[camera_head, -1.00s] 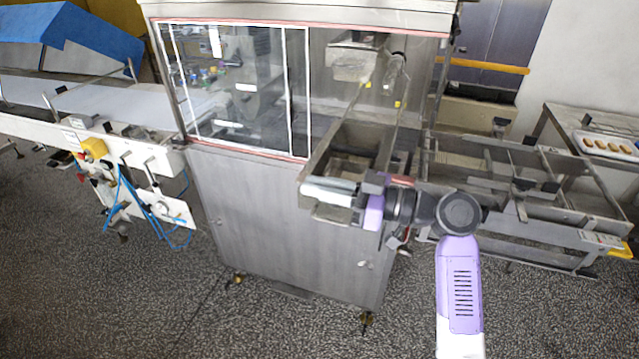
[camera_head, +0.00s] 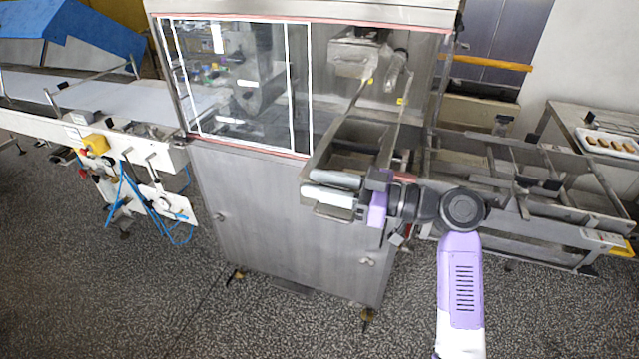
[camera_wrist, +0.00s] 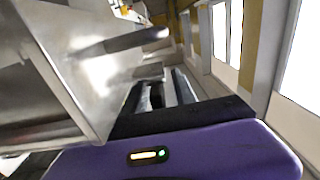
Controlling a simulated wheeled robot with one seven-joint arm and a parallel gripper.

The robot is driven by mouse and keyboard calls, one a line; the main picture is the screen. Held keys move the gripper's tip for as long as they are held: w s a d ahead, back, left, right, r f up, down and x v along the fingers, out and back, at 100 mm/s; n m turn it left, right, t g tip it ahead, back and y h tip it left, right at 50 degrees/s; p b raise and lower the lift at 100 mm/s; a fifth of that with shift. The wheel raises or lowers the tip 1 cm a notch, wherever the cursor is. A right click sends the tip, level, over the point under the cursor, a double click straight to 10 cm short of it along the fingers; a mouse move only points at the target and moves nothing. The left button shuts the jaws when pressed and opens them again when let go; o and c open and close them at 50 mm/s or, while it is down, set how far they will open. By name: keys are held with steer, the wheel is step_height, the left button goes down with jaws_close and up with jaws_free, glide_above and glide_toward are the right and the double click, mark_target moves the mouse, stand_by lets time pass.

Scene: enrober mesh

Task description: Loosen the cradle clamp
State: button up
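My gripper (camera_head: 335,189) is at the front end of the open steel trough (camera_head: 352,160) on the machine's right side. Its pale, metallic finger parts point left along the trough's end wall. In the wrist view, the fingers (camera_wrist: 165,92) reach forward from the dark and purple gripper body, and the gap between them is unclear. A dark grey bar with a rounded end (camera_wrist: 125,41) sticks out beside a steel wall, above and left of the fingers. I cannot tell whether this bar belongs to the cradle clamp. No clamp can be clearly made out in the head view.
The steel cabinet (camera_head: 270,215) with a glazed front stands left of my gripper. A steel frame (camera_head: 545,200) with crossbars stands to the right. A tray of brown pieces (camera_head: 610,143) lies on a table at far right. The floor in front is clear.

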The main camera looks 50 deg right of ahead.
steer(key=b+v, duration=0.1)
steer(key=v, duration=0.6)
steer(key=shift+s+b, duration=0.25)
steer(key=shift+b, duration=0.1)
steer(key=shift+s+d, duration=0.1)
steer(key=shift+d, duration=0.05)
